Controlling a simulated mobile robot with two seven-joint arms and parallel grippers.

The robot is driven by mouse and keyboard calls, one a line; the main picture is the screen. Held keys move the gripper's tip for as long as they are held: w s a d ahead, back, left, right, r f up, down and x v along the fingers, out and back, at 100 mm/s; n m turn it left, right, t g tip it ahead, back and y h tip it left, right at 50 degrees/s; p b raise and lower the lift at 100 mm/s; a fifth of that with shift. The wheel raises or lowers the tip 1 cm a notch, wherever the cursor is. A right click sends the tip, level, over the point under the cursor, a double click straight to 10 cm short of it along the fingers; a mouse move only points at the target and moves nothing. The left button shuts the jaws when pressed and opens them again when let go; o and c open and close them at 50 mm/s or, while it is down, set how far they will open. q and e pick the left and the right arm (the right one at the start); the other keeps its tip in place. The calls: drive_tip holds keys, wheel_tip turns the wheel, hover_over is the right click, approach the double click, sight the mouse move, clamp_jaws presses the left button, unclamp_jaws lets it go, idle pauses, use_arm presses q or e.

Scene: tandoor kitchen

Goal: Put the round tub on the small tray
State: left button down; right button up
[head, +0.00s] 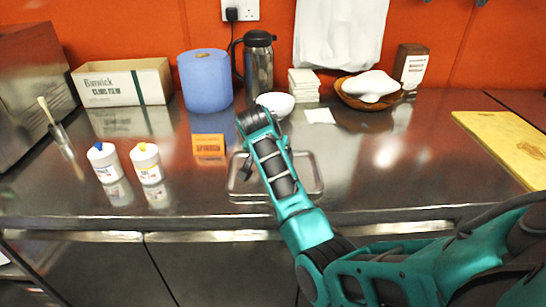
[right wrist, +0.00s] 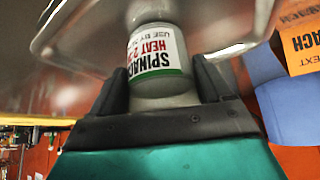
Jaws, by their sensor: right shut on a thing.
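The small tray (head: 306,172) is a shallow metal tray near the front of the steel counter, partly covered by my right arm in the head view. Its rim also shows in the right wrist view (right wrist: 236,50). The round tub (right wrist: 158,50) is white with a green-edged label reading SPINACH. My right gripper (right wrist: 165,80) is shut on the tub, with one dark finger on each side. The tub is at the tray, but I cannot tell whether it touches the tray floor. My right arm hides the tub in the head view. My left gripper is not in view.
Behind are a blue roll (head: 205,80), a flask (head: 258,65), a white bowl (head: 276,103) and a wooden bowl (head: 350,98). A yellow board (head: 505,140) lies right; the counter before it is clear.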

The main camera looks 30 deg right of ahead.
drive_tip(key=o, duration=1.3)
drive_tip(key=shift+f, duration=0.1)
drive_tip(key=shift+r, duration=0.25)
drive_tip(key=v, duration=1.2)
drive_tip(key=shift+f, duration=0.2)
